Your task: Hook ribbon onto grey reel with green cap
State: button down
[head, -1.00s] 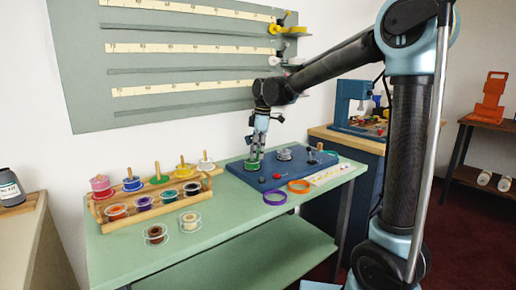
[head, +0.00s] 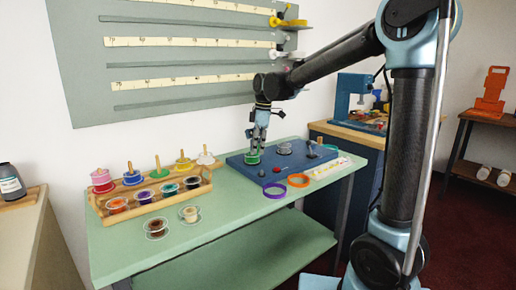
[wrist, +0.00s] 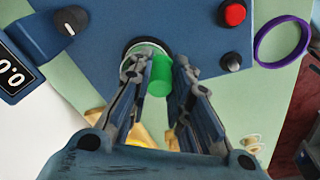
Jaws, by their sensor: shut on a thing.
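My gripper (head: 255,149) points down over the left end of a blue device (head: 240,163) on the counter. It is shut on a green cylindrical cap (wrist: 160,76), seen between its fingers in the wrist view. The green cap also shows below the fingertips in the head view (head: 252,160). Beside the cap, a dark round seat with a pale rim (wrist: 132,50) is partly hidden by the fingers. A grey reel (head: 284,149) sits on the device to the right of my gripper. I cannot make out a ribbon end at my gripper.
A purple ring (head: 275,191) and an orange ring (head: 298,180) lie in front of the device. A wooden rack (head: 150,203) with several coloured spools stands left, two loose spools before it. The device has a red button (wrist: 232,13). The counter's front middle is clear.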

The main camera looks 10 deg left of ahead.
jog(key=c, duration=2.4)
grip_release()
jog(key=shift+s+d+f, duration=0.1)
jog(key=shift+f, duration=0.25)
jog(key=c, duration=2.3)
grip_release()
jog(key=o, duration=0.3)
jog(key=shift+f, duration=0.2)
jog(key=shift+o, duration=0.3)
jog(key=shift+r, duration=0.7)
jog(key=c, duration=0.4)
jog(key=shift+r, duration=1.9)
jog(key=shift+c, duration=0.2)
